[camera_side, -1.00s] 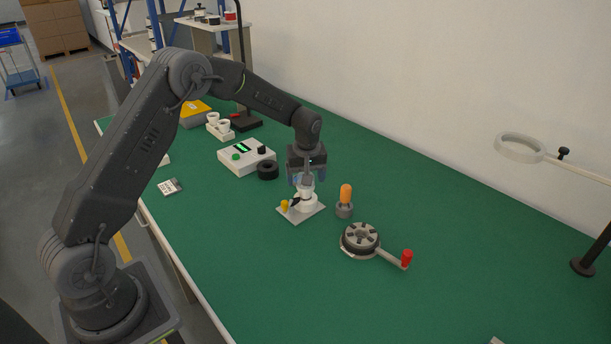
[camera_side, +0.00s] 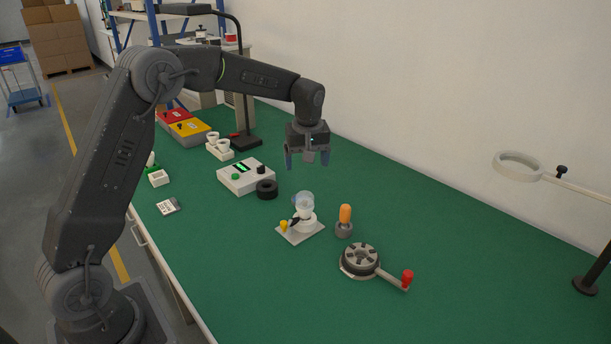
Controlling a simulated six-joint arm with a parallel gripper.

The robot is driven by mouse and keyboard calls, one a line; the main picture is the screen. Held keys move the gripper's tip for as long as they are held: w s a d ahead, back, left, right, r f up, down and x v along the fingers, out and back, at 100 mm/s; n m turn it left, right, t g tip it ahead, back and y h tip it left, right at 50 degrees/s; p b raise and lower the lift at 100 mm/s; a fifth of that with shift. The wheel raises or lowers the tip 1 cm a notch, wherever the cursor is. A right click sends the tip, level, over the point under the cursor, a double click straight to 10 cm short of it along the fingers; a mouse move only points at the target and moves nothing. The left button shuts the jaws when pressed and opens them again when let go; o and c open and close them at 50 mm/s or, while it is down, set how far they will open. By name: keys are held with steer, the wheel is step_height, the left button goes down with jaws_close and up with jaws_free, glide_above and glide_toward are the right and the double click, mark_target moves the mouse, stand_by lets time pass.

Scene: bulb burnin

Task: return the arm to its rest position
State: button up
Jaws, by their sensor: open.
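My gripper (camera_side: 307,160) hangs in the air with its fingers pointing down, open and empty. It is above and apart from a clear bulb (camera_side: 304,201), which stands upright in a white socket on a pale square base plate (camera_side: 291,238). A small yellow part (camera_side: 284,226) sits on the same plate beside the socket.
An orange-topped piece in a grey holder (camera_side: 345,214) and a round fixture (camera_side: 359,260) with a red-knobbed crank (camera_side: 408,277) stand to the right. A white box (camera_side: 240,182) and a black ring (camera_side: 267,191) are on the left. The front right mat is clear.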

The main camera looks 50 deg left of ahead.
steer(key=shift+d+r, duration=0.1)
steer(key=shift+r, duration=0.7)
steer(key=s+d+r+m+t, duration=0.1)
steer(key=s+d+r+m, duration=0.3)
steer(key=s, duration=0.4)
steer(key=s+d+r+m+t, duration=0.1)
steer(key=s+d+r+m, duration=0.15)
steer(key=s+r, duration=0.4)
steer(key=s+d+f+m+t, duration=0.1)
steer(key=s+d+m, duration=0.1)
steer(key=s, duration=0.6)
steer(key=s+d+f+m+t+h, duration=0.1)
steer(key=s+d+f+m, duration=0.1)
steer(key=s, duration=0.6)
steer(key=shift+s+d+m+t+h, duration=0.3)
steer(key=shift+s+d+m+t, duration=0.15)
steer(key=shift+m, duration=0.4)
steer(key=shift+w, duration=0.15)
